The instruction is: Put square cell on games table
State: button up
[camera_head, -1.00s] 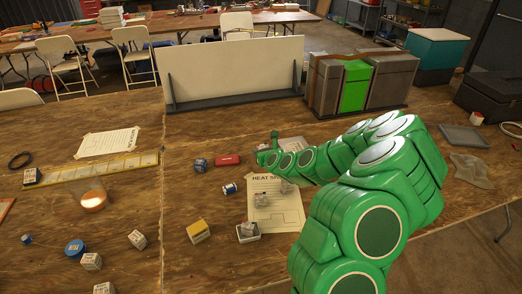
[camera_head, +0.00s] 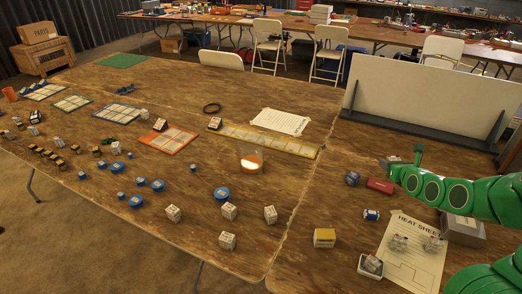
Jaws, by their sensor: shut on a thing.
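I cannot tell for sure that this is the square cell. The wooden table on the left (camera_head: 110,185), with several game boards and pieces, looks like the games table. My gripper is to the right of it, above the right-hand table (camera_head: 330,200).
A white upright panel (camera_head: 430,95) stands behind. Bare wood shows at far left-table centre.

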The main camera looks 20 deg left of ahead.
jog(key=s+a+r+n+g+y, duration=0.1)
jog(key=s+a+n+g+y, duration=0.25)
jog(key=a, duration=0.95)
jog(key=s+a+n+g+y, duration=0.3)
jog(key=s+a+n+g, duration=0.15)
jog(key=a, duration=0.75)
jog(key=s+a+f+n+g, duration=0.3)
jog(key=s+a+n+g, duration=0.3)
jog(key=s, duration=0.5)
jog(key=s+a+f+n+g, duration=0.3)
jog(key=s+a+f, duration=0.1)
jog(key=s+a, duration=0.5)
send_over(246, 201)
jog(key=shift+s+d+f, duration=0.1)
jog(key=shift+s+f, duration=0.05)
jog(key=shift+f, duration=2.1)
jog(key=shift+s+d+f, duration=0.1)
jog(key=shift+s+f, duration=0.05)
jog(key=shift+f, duration=2.1)
jog(key=shift+w+a+f, duration=0.25)
jog(key=shift+f, duration=1.65)
jog(key=shift+f, duration=0.1)
